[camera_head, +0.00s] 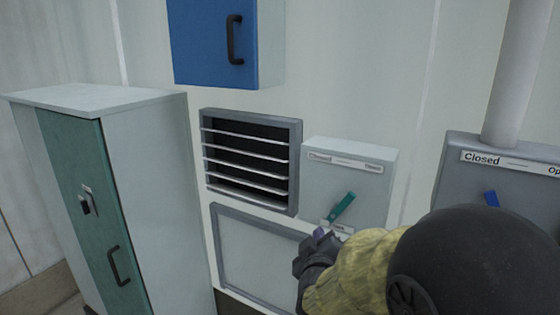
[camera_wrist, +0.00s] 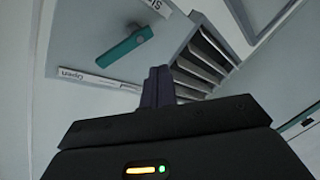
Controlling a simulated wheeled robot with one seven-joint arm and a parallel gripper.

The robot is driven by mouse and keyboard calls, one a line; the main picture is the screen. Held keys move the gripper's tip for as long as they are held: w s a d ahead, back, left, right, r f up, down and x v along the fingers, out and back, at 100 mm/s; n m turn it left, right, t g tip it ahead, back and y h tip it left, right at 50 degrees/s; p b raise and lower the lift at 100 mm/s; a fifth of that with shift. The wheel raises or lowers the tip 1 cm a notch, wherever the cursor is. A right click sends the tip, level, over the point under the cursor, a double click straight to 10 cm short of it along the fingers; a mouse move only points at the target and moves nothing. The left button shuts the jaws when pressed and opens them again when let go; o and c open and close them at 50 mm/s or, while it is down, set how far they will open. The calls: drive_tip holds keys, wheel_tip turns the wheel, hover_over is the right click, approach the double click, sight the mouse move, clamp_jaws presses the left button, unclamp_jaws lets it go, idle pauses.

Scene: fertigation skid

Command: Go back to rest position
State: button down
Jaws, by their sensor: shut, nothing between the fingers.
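My gripper (camera_wrist: 158,86) is shut and empty in the wrist view, its dark fingertips together. In the head view my gripper (camera_head: 320,234) is partly hidden by my own arm and lies just below a teal lever (camera_head: 342,207). The lever sits on a pale grey box (camera_head: 345,180) with a label strip along its top, and is tilted up to the right. In the wrist view the teal lever (camera_wrist: 125,47) shows to the left of the fingertips, and they look apart from it.
A vent with slats (camera_head: 248,160) and a framed panel (camera_head: 250,255) are left of the box. A blue cabinet (camera_head: 213,42) hangs above. A green-doored cabinet (camera_head: 90,200) stands at left. A second switch box (camera_head: 500,180) with a blue lever (camera_head: 491,199) and pipe (camera_head: 518,75) is at right.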

drive_tip(key=s+d+f+m+g+y, duration=0.1)
drive_tip(key=s+d+f+m+g, duration=0.1)
drive_tip(key=s+f+g, duration=0.5)
drive_tip(key=s+d+f+m+g+y+p, duration=0.1)
drive_tip(key=s+f+m+g, duration=0.4)
drive_tip(key=s, duration=0.6)
wheel_tip(320, 180, down, 3)
drive_tip(key=shift+d+r+m+g, duration=0.1)
drive_tip(key=shift+d+m+g, duration=0.2)
drive_tip(key=shift+d+g, duration=0.6)
